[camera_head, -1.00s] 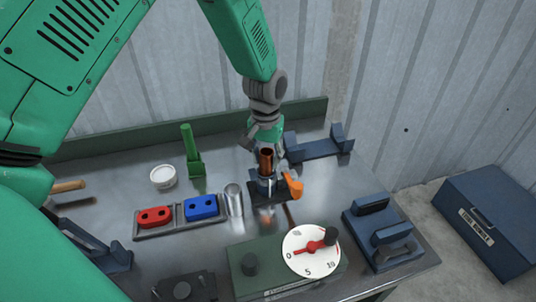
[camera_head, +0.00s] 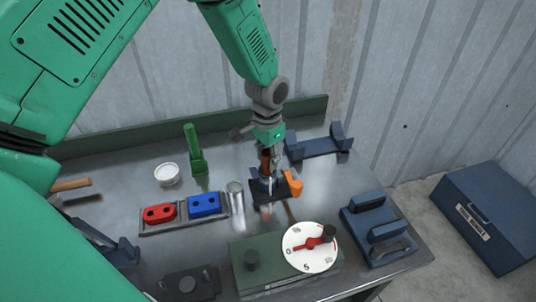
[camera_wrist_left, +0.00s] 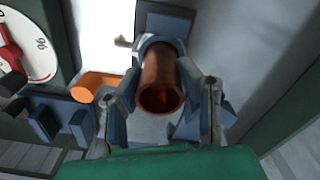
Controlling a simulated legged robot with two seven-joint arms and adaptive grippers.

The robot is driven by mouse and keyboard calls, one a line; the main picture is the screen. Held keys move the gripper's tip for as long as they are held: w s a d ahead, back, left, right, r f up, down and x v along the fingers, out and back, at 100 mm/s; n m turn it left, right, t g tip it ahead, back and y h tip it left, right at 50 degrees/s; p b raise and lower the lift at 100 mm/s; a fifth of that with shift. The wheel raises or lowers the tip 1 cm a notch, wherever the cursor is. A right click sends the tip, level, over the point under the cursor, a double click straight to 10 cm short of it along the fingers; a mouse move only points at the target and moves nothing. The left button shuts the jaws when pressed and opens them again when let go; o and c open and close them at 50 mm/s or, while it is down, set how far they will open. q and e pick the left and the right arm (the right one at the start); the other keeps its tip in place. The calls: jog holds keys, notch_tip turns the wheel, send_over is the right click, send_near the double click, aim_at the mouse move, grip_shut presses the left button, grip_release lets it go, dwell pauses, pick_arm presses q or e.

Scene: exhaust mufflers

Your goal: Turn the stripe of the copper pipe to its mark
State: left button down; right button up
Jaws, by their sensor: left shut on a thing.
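The copper pipe (camera_head: 265,162) stands upright in a dark clamp stand (camera_head: 268,195) with an orange lever (camera_head: 292,183). In the left wrist view, the pipe's open end (camera_wrist_left: 161,96) points toward the camera. My left gripper (camera_head: 268,170) comes down from above and is shut on the pipe, with a finger on either side of it. The gripper covers much of the pipe in the head view. I cannot make out the stripe or its mark in either view. My right gripper is not in view.
A green box with a white dial (camera_head: 309,247) stands in front. Blue brackets stand behind (camera_head: 318,147) and at right (camera_head: 375,230). A silver cylinder (camera_head: 235,196), a tray with red (camera_head: 160,213) and blue (camera_head: 204,205) blocks, a white cup (camera_head: 167,174) and a green stand (camera_head: 195,155) are left.

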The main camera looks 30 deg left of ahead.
pick_arm(q)
jog(key=shift+w+m, duration=0.1)
jog(key=shift+m, duration=0.6)
jog(key=shift+r+m+p, duration=0.15)
jog(key=shift+m+p, duration=0.6)
jog(key=shift+m, duration=0.85)
jog(key=c, duration=1)
grip_release()
jog(key=shift+r, duration=0.15)
notch_tip(320, 180, up, 11)
jog(key=shift+r, duration=0.15)
